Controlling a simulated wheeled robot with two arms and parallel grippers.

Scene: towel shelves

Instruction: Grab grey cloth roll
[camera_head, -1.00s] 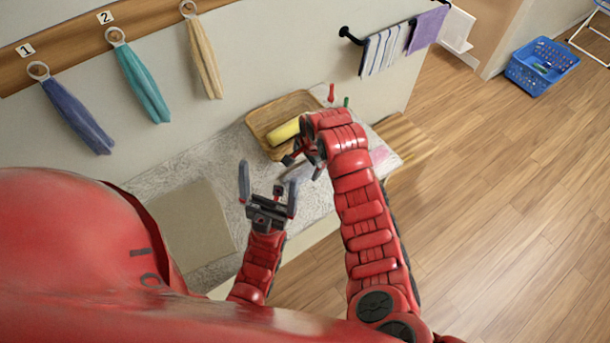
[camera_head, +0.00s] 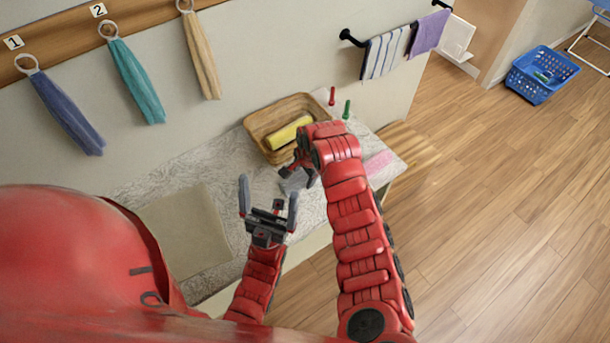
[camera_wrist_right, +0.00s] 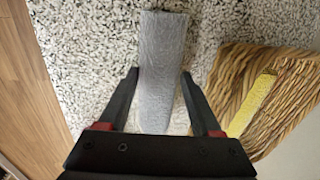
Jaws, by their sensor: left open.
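The grey cloth roll (camera_wrist_right: 163,55) lies on the speckled counter in the right wrist view, lengthwise between the fingers of my right gripper (camera_wrist_right: 160,76). The fingers are apart, one on each side of the roll; I cannot tell whether they touch it. In the head view the roll (camera_head: 292,183) is mostly hidden by my right gripper (camera_head: 303,174). My left gripper (camera_head: 268,200) is open and empty, over the counter to the left of the roll.
A wicker basket (camera_head: 262,122) holding a yellow roll (camera_head: 289,133) stands behind the right gripper. A pink cloth (camera_head: 378,162) lies on the counter's right end. Red and green small objects (camera_head: 346,109) stand by the wall. A beige mat (camera_head: 185,235) lies at left.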

